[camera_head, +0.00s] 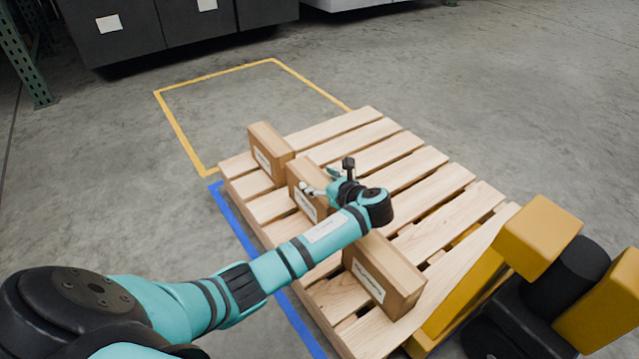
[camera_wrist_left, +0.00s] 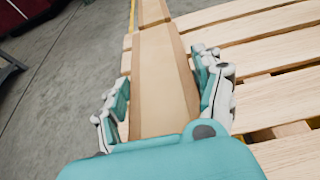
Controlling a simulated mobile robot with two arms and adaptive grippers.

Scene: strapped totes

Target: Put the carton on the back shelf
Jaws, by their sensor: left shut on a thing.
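Three brown cartons with white labels stand in a row along the left side of a wooden pallet (camera_head: 440,190). My left gripper (camera_head: 330,180) is at the middle carton (camera_head: 305,203), its fingers shut on the two sides. In the left wrist view, the carton (camera_wrist_left: 162,75) fills the space between the fingers (camera_wrist_left: 163,98). I cannot tell whether it is clear of the slats. The far carton (camera_head: 270,150) and the near carton (camera_head: 385,272) stand apart from the gripper. No back shelf can be made out for certain. My right gripper is out of view.
A yellow and black pallet truck (camera_head: 540,235) is at the pallet's right end. Yellow tape (camera_head: 180,130) outlines an empty floor area behind the pallet; blue tape (camera_head: 235,220) runs along its left side. A green rack upright (camera_head: 25,60) and dark bins (camera_head: 120,30) stand at the back.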

